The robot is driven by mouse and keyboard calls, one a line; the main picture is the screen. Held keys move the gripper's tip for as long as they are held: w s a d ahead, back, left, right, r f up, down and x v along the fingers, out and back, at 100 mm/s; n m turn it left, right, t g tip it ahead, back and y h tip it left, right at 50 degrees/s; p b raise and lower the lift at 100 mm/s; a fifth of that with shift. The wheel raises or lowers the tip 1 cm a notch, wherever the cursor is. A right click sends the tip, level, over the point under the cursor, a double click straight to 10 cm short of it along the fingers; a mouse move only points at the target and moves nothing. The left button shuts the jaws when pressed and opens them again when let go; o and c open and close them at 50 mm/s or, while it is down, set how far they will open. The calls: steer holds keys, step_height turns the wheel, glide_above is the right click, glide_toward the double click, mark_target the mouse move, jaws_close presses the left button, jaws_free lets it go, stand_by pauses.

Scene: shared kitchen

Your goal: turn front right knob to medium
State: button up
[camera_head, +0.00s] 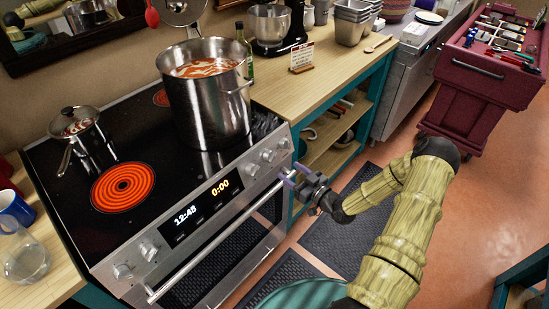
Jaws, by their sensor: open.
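The stove (150,215) has a steel front panel with round knobs. Three knobs sit at its right end: a left one (252,170), a middle one (267,156) and a rightmost one (283,143). Two more knobs (148,250) sit at the left end. The knobs' markings are too small to read, and I cannot tell which one is the front right knob. My gripper (288,174) is open, just in front of and below the right-hand knobs, near the right end of the oven handle (215,240). It holds nothing visible, and contact with the panel cannot be told.
A large steel pot (208,110) of red soup stands on the stove's right side. A small lidded pot (88,135) stands at the back left. The front left burner (122,187) glows orange. A wooden counter (325,80) adjoins the stove; a red tool cart (480,95) stands far right.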

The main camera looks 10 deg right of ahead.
mark_target(270, 156)
steer(key=p+x, duration=0.1)
steer(key=x, duration=0.8)
steer(key=shift+s, duration=0.1)
steer(key=c, duration=1)
